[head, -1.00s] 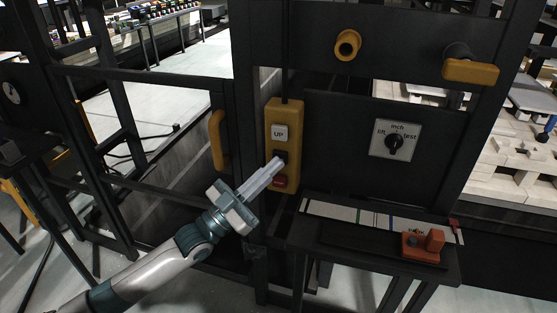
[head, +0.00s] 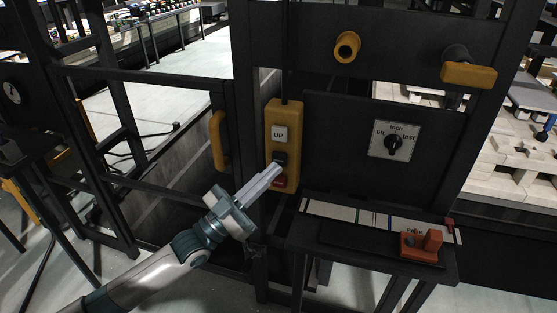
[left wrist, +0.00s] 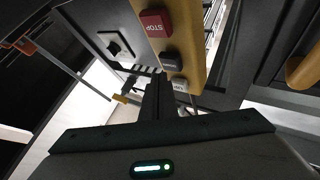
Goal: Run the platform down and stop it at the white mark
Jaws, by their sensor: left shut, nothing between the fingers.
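A yellow control box (head: 270,115) hangs on the dark frame. It carries a white UP button (head: 279,134), a black button (head: 281,158) below it and a red STOP button (head: 279,183) at the bottom. The left wrist view shows the STOP button (left wrist: 155,23), the black button (left wrist: 171,62) and the UP button (left wrist: 180,85). My left gripper (head: 277,168) is shut and empty, its tips just below the black button in the head view; I cannot tell whether they touch the box. A pale strip (head: 335,211) with coloured lines lies on a shelf. I cannot make out the platform or a white mark for certain.
A rotary switch (head: 393,142) is on the panel to the right. Yellow handles (head: 219,140) and (head: 470,72) stick out beside the box and at upper right. An orange block (head: 421,246) sits on the shelf (head: 380,262). Dark frame posts stand close around.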

